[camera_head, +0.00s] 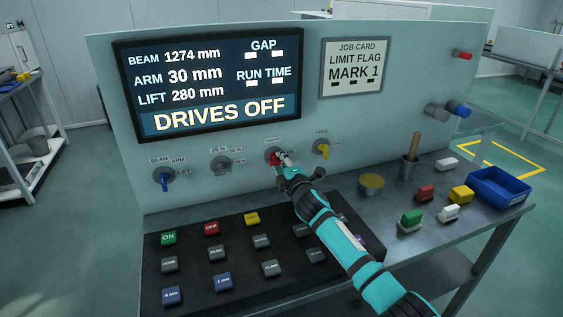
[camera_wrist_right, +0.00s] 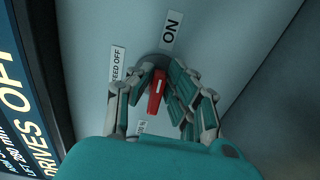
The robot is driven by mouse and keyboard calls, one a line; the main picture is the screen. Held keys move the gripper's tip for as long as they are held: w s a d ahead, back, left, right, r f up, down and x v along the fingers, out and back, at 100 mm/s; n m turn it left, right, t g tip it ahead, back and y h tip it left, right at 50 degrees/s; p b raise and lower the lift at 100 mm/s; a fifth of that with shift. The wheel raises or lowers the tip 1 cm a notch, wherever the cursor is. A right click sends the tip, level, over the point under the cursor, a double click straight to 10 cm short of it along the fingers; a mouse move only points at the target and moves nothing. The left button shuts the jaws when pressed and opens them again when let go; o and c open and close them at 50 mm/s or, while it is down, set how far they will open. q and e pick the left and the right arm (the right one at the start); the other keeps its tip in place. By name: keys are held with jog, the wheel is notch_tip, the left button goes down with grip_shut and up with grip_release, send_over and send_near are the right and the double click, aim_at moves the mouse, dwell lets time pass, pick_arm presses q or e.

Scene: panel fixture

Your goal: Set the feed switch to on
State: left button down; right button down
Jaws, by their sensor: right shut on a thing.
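The feed switch (camera_head: 272,154) is a red lever on a round grey base, set in the upright panel below the screen. It also shows in the right wrist view (camera_wrist_right: 155,95), with an ON label (camera_wrist_right: 171,30) above it and a FEED OFF label (camera_wrist_right: 117,64) to its upper left. My right gripper (camera_head: 284,161) is at the switch, its fingers on both sides of the red lever and shut on it. I cannot tell which label the lever is set to. The screen (camera_head: 210,88) reads DRIVES OFF. My left gripper is not in view.
A blue switch (camera_head: 164,180) and a grey switch (camera_head: 222,165) are to the left; a yellow switch (camera_head: 322,149) is close on the right. A button console (camera_head: 190,245) lies below. A wooden-handled tool (camera_head: 414,147), coloured blocks and a blue bin (camera_head: 499,187) occupy the right side.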

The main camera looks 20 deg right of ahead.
jog(key=c, duration=1.4)
grip_release()
jog(key=shift+a, duration=0.1)
jog(key=shift+o, duration=0.2)
jog(key=shift+s, duration=0.1)
jog(key=s, duration=1.2)
jog(key=shift+d, duration=0.25)
